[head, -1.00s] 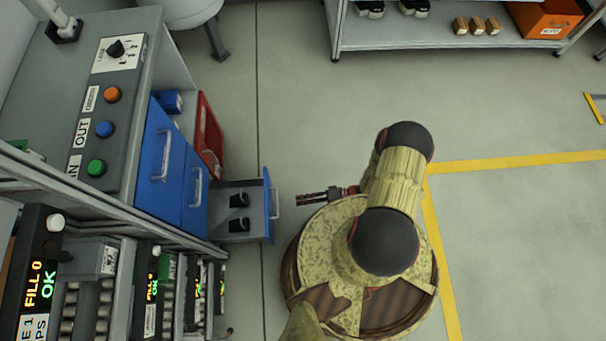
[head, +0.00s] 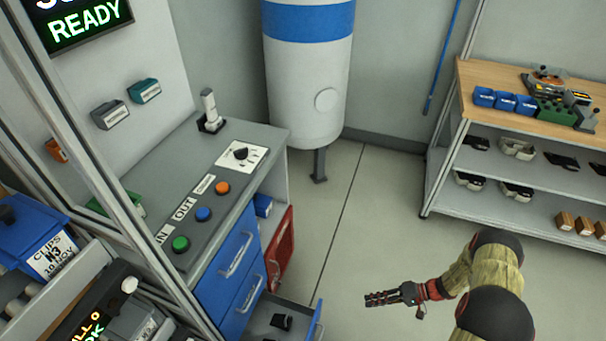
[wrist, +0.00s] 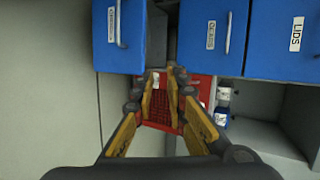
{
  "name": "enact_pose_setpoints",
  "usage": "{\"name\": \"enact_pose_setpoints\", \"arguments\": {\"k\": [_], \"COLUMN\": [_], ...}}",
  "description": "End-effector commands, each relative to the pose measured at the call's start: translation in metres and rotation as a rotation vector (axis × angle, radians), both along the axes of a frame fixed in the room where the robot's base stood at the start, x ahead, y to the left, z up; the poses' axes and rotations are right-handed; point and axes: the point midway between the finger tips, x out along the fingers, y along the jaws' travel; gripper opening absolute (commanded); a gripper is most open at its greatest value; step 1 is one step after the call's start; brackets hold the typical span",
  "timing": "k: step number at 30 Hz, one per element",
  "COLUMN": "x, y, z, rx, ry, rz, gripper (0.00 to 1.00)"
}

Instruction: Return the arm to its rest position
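My gripper (head: 372,299) is in the lower right of the head view, at the end of my bent arm, and points left. It is clear of the cabinet, over open floor, and holds nothing that I can see. In the wrist view my gripper (wrist: 163,80) shows two yellow-padded fingers with a gap between them. Blue drawer fronts (wrist: 212,35) fill the top of the wrist view.
The control cabinet (head: 205,185) stands left, with an open drawer (head: 310,325) low down and a red panel (head: 282,250) beside it. A white tank (head: 307,80) stands behind. A shelf rack (head: 425,205) is at right. The floor between is clear.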

Motion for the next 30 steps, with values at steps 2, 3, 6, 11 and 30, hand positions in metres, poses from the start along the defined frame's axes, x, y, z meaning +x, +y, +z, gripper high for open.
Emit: {"name": "enact_pose_setpoints", "arguments": {"k": [2,3,6,11,30], "x": [0.017,0.023,0.036,0.05,0.012], "y": [-0.006,-0.007,-0.009,-0.007,0.039], "z": [0.041,0.059,0.105,0.179,0.448], "rx": [-0.052,-0.076,-0.142,-0.251,-0.704], "ry": [0.003,0.008,0.019,0.026,-0.056], "rz": [0.038,0.055,0.091,0.136,0.165], "gripper": [0.14,0.14,0.14,0.14,0.14]}}
